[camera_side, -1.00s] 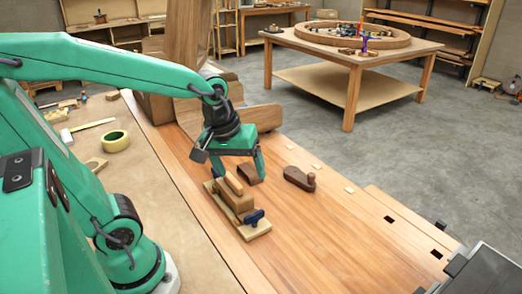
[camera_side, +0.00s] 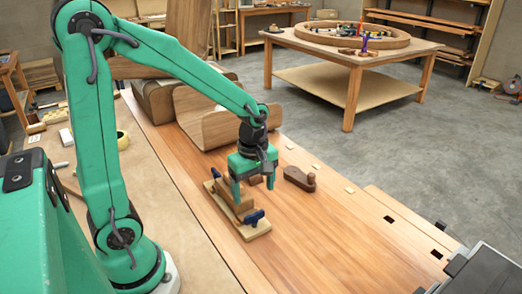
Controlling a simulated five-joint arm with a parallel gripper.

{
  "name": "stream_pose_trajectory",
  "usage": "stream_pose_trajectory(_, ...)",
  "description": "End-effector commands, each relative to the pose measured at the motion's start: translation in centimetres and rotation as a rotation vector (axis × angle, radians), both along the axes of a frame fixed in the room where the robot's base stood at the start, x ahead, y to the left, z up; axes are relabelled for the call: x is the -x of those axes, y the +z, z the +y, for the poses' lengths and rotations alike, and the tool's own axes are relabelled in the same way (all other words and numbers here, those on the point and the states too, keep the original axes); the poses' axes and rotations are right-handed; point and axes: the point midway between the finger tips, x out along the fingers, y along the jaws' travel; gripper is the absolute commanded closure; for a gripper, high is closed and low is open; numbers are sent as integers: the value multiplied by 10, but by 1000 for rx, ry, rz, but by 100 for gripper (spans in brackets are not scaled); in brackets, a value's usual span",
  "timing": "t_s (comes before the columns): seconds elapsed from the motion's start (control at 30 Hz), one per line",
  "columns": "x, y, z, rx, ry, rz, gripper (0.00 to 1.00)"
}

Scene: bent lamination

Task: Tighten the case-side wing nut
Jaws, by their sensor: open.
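A small wooden clamping form (camera_side: 232,203) lies on a pale base board (camera_side: 258,231) on the bench. A blue wing nut (camera_side: 255,217) sits at its near end and another blue wing nut (camera_side: 214,173) at its far end. I cannot tell for sure which is the case-side one. My gripper (camera_side: 253,194) points down over the form's right side, its fingers apart with nothing seen between them. One finger comes down in front of the form's middle, partly hiding it. Whether it touches is unclear. A small dark brown piece (camera_side: 255,180) shows partly behind the gripper.
A wooden plane-like tool (camera_side: 299,179) lies right of the gripper. Large bent wood panels (camera_side: 210,127) stand behind on the bench (camera_side: 325,225). A tape roll (camera_side: 122,139) is at left. The bench's right front is mostly clear.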

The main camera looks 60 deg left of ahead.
Motion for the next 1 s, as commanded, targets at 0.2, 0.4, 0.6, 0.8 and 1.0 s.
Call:
stream_pose_trajectory(0.2,0,-12,0,0,-2,4,22)
stream_pose_trajectory(0.4,1,-33,0,0,-2,4,22)
stream_pose_trajectory(0.6,1,-56,0,0,-3,5,22)
stream_pose_trajectory(0.8,1,-71,0,0,-3,3,22)
stream_pose_trajectory(1.0,1,-77,0,0,-3,1,22)
